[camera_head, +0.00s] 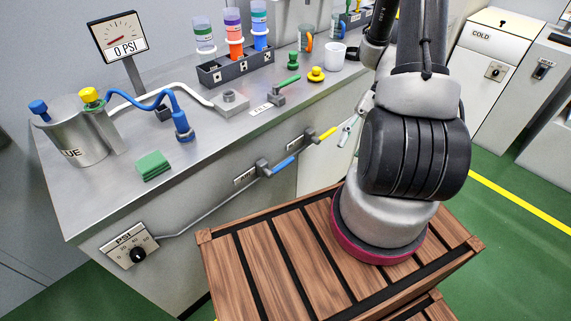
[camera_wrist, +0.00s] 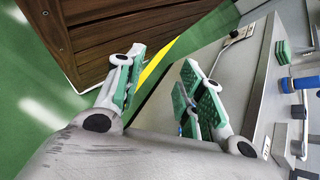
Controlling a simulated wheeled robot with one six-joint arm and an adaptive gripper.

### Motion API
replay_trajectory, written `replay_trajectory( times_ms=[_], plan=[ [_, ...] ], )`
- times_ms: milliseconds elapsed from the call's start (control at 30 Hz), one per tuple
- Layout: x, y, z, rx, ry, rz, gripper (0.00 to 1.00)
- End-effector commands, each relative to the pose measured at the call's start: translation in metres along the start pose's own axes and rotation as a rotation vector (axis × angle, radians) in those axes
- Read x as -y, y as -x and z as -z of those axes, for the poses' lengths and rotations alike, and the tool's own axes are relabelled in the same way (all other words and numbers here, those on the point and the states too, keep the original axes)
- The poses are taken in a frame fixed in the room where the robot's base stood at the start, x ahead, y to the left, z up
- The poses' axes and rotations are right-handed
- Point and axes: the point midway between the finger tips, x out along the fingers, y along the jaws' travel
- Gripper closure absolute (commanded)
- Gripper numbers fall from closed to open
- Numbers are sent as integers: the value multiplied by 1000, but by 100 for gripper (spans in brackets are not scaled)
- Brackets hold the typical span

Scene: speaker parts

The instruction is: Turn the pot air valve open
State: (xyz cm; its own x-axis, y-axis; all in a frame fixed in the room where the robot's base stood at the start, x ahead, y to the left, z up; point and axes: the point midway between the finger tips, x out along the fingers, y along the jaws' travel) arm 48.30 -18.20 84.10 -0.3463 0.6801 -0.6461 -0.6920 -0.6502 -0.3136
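Two lever valves sit on the bench's front face in the head view. One has a blue handle (camera_head: 284,165) on a grey body (camera_head: 263,167), with a small label (camera_head: 244,176) beside it. The other has a yellow handle (camera_head: 328,134). Both handles point right along the face. The label is too small to read, so I cannot tell for sure which is the pot air valve. My gripper (camera_head: 350,127) is right of the yellow handle, partly hidden behind my arm. In the wrist view my gripper (camera_wrist: 160,98) is open, with nothing between its fingers.
The bench top holds a metal pot (camera_head: 75,140), a 0 PSI display (camera_head: 120,42), a green sponge (camera_head: 153,165) and a green-handled valve (camera_head: 286,85). A PSI knob panel (camera_head: 130,248) is on the bench's lower left. A wooden slatted crate (camera_head: 270,270) stands before the bench.

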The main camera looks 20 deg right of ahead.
Motion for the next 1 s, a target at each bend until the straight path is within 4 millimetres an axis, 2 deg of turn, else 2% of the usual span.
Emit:
replay_trajectory(
  times_ms=[33, 100, 300, 467, 533, 600, 733, 867, 1000],
  plan=[
    [-4, -18, 12, 48, -21, 67, 62],
    [-5, -40, 27, 96, -28, 166, 62],
    [1, -98, 71, 154, -14, 455, 62],
    [14, -132, 105, 111, 40, 657, 62],
    [23, -142, 124, 57, 92, 746, 62],
    [37, -141, 147, -37, 179, 824, 62],
    [60, -116, 176, -221, 354, 904, 62],
    [70, -107, 181, -318, 479, 933, 62],
    [74, -108, 179, -350, 552, 927, 62]
  ],
)
